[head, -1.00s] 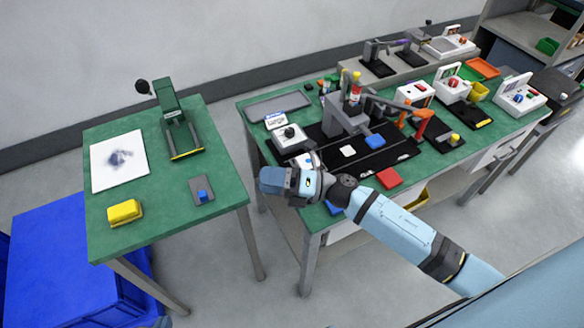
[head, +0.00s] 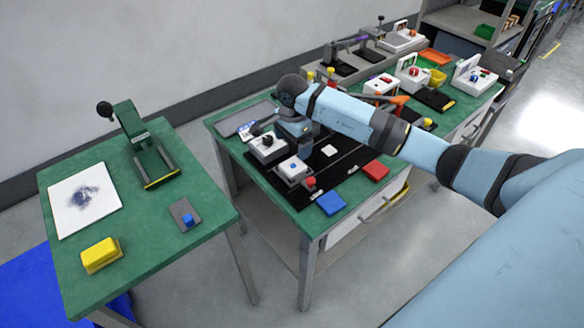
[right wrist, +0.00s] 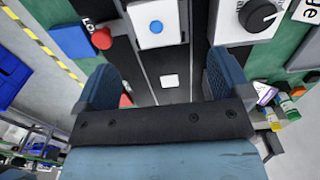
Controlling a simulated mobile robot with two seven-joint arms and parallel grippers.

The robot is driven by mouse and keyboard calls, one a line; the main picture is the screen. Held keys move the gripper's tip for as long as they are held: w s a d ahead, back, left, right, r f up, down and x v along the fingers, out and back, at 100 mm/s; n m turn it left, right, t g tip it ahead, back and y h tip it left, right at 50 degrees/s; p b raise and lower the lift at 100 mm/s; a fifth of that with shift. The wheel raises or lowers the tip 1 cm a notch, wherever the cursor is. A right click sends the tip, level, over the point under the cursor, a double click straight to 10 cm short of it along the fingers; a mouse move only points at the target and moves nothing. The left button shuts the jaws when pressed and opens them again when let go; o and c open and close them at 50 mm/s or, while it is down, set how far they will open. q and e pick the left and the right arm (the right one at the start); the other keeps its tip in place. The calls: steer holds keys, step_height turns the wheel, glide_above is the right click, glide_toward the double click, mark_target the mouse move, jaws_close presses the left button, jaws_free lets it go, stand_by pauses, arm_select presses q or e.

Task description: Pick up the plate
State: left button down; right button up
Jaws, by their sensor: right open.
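A small white square plate (head: 329,150) lies flat on the black strip of the middle green bench (head: 312,222). In the right wrist view the white plate (right wrist: 169,81) shows between my two finger pads, farther off and not touched. My right gripper (right wrist: 160,82) is open and empty. My left gripper is not in view.
A white box with a blue button (head: 293,169) and a white box with a black knob (head: 268,148) stand close by. A red block (head: 375,170) and a blue block (head: 330,203) lie near the front edge. My arm hides part of the bench.

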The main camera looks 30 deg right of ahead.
mark_target(293, 166)
step_height(293, 166, down, 3)
steer(key=shift+a+f, duration=0.1)
steer(key=f, duration=0.2)
steer(key=f+p, duration=0.1)
steer(key=f, duration=0.1)
steer(key=shift+s, duration=0.3)
steer(key=shift+f, duration=0.6)
steer(key=c, duration=1.1)
steer(key=shift+r, duration=0.1)
